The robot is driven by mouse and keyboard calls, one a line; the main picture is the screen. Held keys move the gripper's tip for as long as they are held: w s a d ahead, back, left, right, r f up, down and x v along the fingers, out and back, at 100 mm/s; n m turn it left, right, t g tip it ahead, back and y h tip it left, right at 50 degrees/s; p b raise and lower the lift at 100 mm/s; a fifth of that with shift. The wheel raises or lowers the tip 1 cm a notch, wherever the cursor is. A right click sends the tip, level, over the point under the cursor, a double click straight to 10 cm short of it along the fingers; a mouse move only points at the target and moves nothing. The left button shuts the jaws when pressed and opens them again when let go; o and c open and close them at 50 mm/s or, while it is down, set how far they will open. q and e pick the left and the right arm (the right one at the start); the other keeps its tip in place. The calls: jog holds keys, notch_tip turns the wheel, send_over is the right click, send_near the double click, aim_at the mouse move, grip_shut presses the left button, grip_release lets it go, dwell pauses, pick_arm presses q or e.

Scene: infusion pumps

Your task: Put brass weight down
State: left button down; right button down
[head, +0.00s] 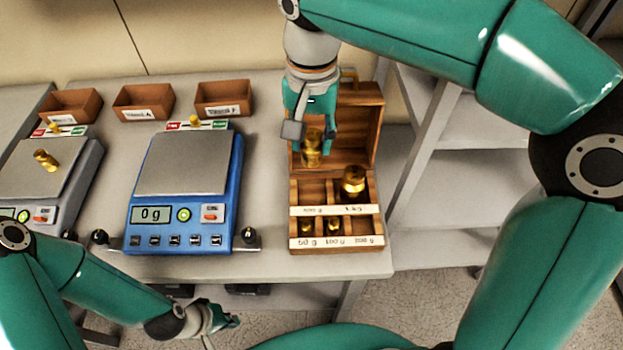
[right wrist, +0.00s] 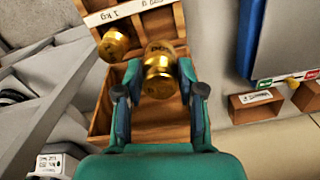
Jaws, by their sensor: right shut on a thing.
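A brass weight (head: 312,150) is held by my right gripper (head: 311,135), which is shut on it above the rear left part of the wooden weight box (head: 380,213). In the right wrist view the brass weight (right wrist: 159,72) sits between the two fingers (right wrist: 158,95). The picture does not settle whether it touches the box. A large brass weight (head: 353,181) stands in the rear right compartment, and smaller weights (head: 333,225) sit in the front row. My left gripper (head: 222,318) is low at the front, below the table edge; its finger gap is unclear.
A blue scale (head: 186,165) with an empty pan reads 0 g. A grey scale (head: 30,170) at the left bears a brass weight (head: 46,160). Brown trays (head: 223,98) line the back. The box's open lid (head: 360,125) stands behind it. Shelves (head: 450,185) are at the right.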

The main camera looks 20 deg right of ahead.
notch_tip(320, 180, down, 12)
jog(key=shift+s+r+b, duration=0.1)
jog(key=shift+r+b, duration=0.15)
jog(key=shift+b, duration=0.15)
jog(key=shift+f, duration=0.1)
jog(key=c, duration=0.7)
grip_release()
notch_tip(320, 180, up, 12)
jog(key=shift+r+p, duration=0.1)
jog(key=shift+p, duration=0.5)
